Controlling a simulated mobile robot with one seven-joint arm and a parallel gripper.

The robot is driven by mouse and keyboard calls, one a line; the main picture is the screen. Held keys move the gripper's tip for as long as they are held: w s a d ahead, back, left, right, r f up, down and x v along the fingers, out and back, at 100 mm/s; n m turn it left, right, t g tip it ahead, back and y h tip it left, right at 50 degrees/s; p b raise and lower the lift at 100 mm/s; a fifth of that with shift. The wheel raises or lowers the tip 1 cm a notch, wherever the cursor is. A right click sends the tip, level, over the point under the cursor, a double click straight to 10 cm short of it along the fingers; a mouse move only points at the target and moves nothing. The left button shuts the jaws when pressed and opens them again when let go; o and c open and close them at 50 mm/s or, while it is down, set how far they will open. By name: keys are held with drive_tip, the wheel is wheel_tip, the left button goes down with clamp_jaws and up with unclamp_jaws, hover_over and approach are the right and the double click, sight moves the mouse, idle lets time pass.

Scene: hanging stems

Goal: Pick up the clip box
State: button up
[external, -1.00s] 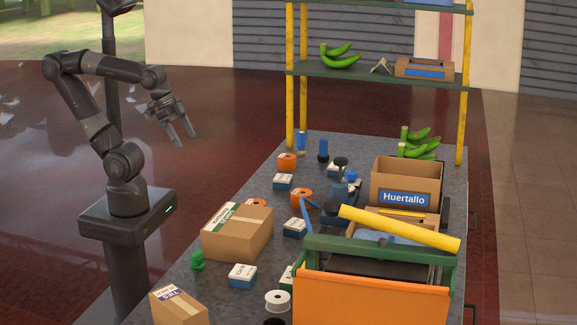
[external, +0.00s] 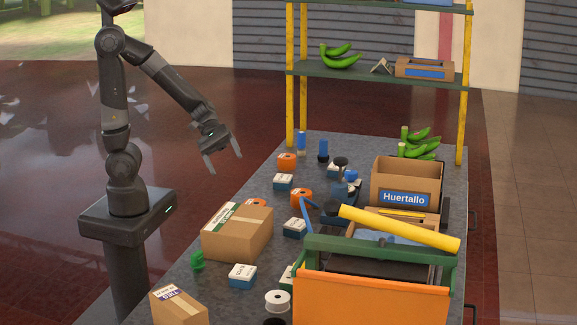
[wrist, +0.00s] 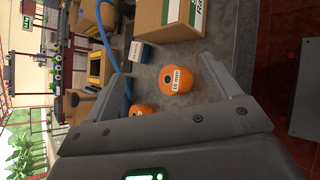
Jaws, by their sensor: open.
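Several small blue-and-white labelled boxes are on the grey table, and their print is too small to read, so I cannot tell which is the clip box. One (external: 283,181) is near the table's left edge, one (external: 294,228) is beside the large carton, and one (external: 242,276) is nearer the front. A blue-and-white box (wrist: 140,52) also shows in the wrist view, beyond the fingers. My gripper (external: 224,163) is open and empty, left of the table edge and apart from every box. Its spread fingers (wrist: 163,68) frame an orange roll in the wrist view.
Orange rolls (external: 301,197) lie among the boxes; one shows close in the wrist view (wrist: 179,85). A large carton (external: 238,232) stands at the left edge. An orange-and-green bin (external: 372,298) and the Huertallo box (external: 405,184) fill the right side. Yellow shelf posts (external: 290,100) rise behind.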

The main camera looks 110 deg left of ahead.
drive_tip(key=w+a+f+n+t+y, duration=0.2)
drive_tip(key=a+n, duration=0.3)
drive_tip(key=a, duration=0.1)
drive_tip(key=w+a+f+n+t+y, duration=0.1)
drive_tip(key=w+a+f+n+t, duration=0.1)
drive_tip(key=a+n, duration=0.3)
drive_tip(key=n+t+y, duration=0.1)
drive_tip(key=n+y, duration=0.5)
drive_tip(key=n, duration=0.2)
approach(282, 175)
drive_tip(key=shift+w+d+r, duration=0.2)
drive_tip(key=shift+d+r, duration=0.15)
drive_tip(key=shift+r, duration=0.05)
drive_tip(key=x, duration=0.4)
drive_tip(key=shift+w+f, duration=0.15)
drive_tip(key=shift+w, duration=0.05)
drive_tip(key=shift+f+x, duration=0.2)
drive_tip(key=shift+x, duration=1.35)
drive_tip(key=shift+f+x, duration=0.15)
drive_tip(key=shift+x, duration=1.4)
drive_tip(key=shift+s+a, duration=0.2)
drive_tip(key=c, duration=1.1)
